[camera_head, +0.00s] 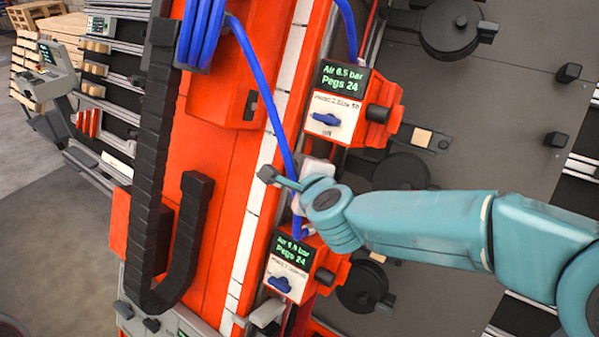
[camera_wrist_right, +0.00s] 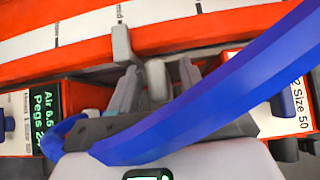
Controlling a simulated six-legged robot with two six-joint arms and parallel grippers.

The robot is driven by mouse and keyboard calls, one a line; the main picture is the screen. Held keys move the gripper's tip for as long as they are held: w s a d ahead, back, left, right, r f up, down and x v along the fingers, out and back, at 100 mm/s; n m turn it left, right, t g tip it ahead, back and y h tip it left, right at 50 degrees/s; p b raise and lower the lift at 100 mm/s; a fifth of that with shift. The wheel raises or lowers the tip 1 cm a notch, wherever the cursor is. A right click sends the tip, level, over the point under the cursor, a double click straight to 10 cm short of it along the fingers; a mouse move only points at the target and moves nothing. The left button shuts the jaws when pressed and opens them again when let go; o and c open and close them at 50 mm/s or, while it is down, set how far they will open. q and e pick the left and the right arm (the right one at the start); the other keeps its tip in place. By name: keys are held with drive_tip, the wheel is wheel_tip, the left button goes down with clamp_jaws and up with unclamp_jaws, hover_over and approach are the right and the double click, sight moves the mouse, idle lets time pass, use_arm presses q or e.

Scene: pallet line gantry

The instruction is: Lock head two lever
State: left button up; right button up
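The head two unit (camera_head: 338,112) is the upper red block, with a green-lit display, a white "Head 2 Size 50" plate and a blue knob. A grey lever (camera_wrist_right: 122,45) stands by the white scale strip in the right wrist view, with a grey post (camera_wrist_right: 157,80) just below it. My right gripper (camera_wrist_right: 158,88) has its two fingers apart, one on each side of the post; contact cannot be told. In the head view my right gripper (camera_head: 285,182) reaches in from the right below head two, its fingers partly hidden. My left gripper is out of view.
A blue hose (camera_head: 262,95) hangs past the gripper and crosses the right wrist view (camera_wrist_right: 215,105). A lower head unit (camera_head: 290,260) with its own display sits just below my wrist. A black cable chain (camera_head: 155,150) runs along the red beam at left.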

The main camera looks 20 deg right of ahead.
drive_tip(key=shift+s, duration=0.15)
drive_tip(key=d+p+v, duration=0.1)
drive_tip(key=v, duration=1.5)
drive_tip(key=shift+a+p, duration=0.3)
drive_tip(key=shift+a, duration=0.15)
drive_tip(key=shift+s, duration=0.2)
